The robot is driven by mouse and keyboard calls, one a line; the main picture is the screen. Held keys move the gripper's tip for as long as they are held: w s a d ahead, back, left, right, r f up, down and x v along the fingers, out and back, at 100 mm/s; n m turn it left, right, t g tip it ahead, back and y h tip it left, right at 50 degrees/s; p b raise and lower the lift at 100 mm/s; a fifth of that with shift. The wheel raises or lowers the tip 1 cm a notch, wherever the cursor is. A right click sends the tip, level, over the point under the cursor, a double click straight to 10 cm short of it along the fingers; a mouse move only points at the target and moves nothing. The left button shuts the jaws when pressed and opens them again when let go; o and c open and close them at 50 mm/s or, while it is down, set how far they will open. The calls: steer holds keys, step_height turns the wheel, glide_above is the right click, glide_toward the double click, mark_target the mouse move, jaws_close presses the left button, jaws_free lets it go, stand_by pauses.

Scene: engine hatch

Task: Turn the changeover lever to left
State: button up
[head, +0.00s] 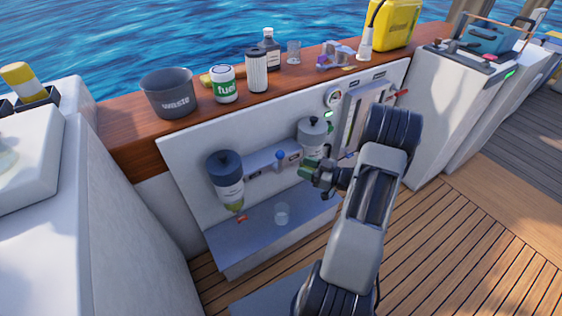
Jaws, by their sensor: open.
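The changeover lever (281,156) shows as a small blue knob on the pale panel, between two filter housings. Its exact angle is too small to tell. The left filter housing (226,178) has a dark blue top and a clear lower bowl. The right filter housing (313,134) has a grey top, and its lower part is hidden behind my gripper. My gripper (306,171) is open, to the right of the lever and slightly lower in the picture, apart from it. The fingertips are small and partly dark here.
A grey waste bucket (168,92), a fuel can (224,84), a white filter element (257,70) and a dark bottle (269,48) stand on the wooden ledge. A clear cup (282,214) stands on the grey shelf below. A gauge (333,97) is at upper right.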

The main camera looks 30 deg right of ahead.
mark_target(281, 159)
steer(key=b+x, duration=0.2)
steer(key=x, duration=0.7)
steer(key=shift+w+a, duration=0.2)
steer(key=shift+w, duration=0.05)
jaws_close()
steer(key=shift+d, duration=0.2)
steer(key=shift+a, duration=0.1)
